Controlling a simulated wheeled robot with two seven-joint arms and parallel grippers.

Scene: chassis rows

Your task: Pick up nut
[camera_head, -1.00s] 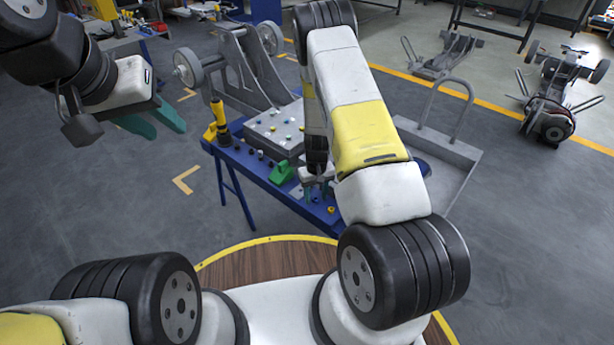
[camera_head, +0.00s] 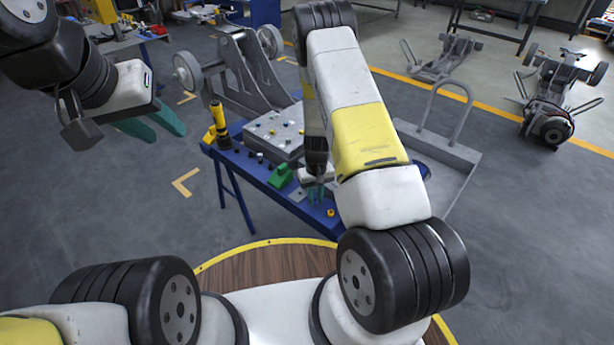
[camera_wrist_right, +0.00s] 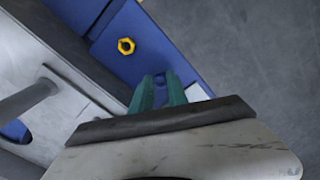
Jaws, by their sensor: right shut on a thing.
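My right gripper (camera_head: 316,193) is low over the front of the blue table in the head view. It also shows in the right wrist view (camera_wrist_right: 161,80), its green fingers shut on a small nut. The nut is mostly hidden between the fingers; it looks blue, but against the blue table its outline is unclear. A yellow nut (camera_head: 331,212) lies on the table near the gripper; it also shows in the wrist view (camera_wrist_right: 126,46), apart from the fingers. My left gripper (camera_head: 168,137) is open and empty, in the air at the upper left.
The blue table (camera_head: 232,172) also bears a grey block (camera_head: 270,140) with small parts, a green piece (camera_head: 281,175) and a yellow-black tool (camera_head: 218,122). A grey trolley (camera_head: 455,165) stands at the right. Floor at the left is clear.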

